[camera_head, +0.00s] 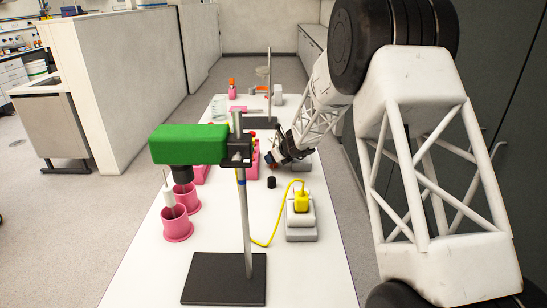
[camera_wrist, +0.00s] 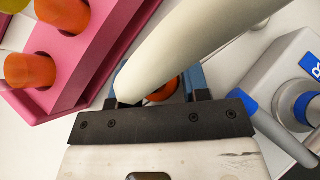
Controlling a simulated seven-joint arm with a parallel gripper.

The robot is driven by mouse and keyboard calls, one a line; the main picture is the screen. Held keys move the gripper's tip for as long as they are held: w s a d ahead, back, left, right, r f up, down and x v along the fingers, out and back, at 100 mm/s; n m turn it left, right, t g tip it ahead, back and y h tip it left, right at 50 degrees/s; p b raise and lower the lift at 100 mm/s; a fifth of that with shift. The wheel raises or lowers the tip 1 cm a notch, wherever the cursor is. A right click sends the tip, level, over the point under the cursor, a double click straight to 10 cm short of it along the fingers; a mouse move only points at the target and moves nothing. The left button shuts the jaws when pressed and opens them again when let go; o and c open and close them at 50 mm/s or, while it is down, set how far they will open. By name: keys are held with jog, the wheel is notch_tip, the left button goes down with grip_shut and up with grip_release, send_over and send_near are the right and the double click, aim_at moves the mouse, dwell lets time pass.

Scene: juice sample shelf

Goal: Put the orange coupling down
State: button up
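My gripper (camera_head: 272,160) is low over the white table, right of the pole of the green device. In the wrist view an orange piece, the orange coupling (camera_wrist: 165,90), shows between my two fingers, close against the right one. A thick pale cylinder (camera_wrist: 185,45) crosses in front and hides much of it, including its left side. The fingers stand apart around the coupling and appear shut on it. In the head view the coupling is too small to make out surely.
A pink rack (camera_wrist: 90,70) with orange-topped pieces (camera_wrist: 30,70) is at left in the wrist view; a grey device (camera_wrist: 285,80) is at right. On the table (camera_head: 305,270) are a green device (camera_head: 188,144), pink cups (camera_head: 177,227), a black cylinder (camera_head: 272,182) and a yellow plug (camera_head: 301,201).

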jog(key=shift+r, duration=0.15)
jog(key=shift+r, duration=0.1)
jog(key=v, duration=1.2)
dwell(0.3)
jog(key=shift+a, duration=0.1)
dwell(0.6)
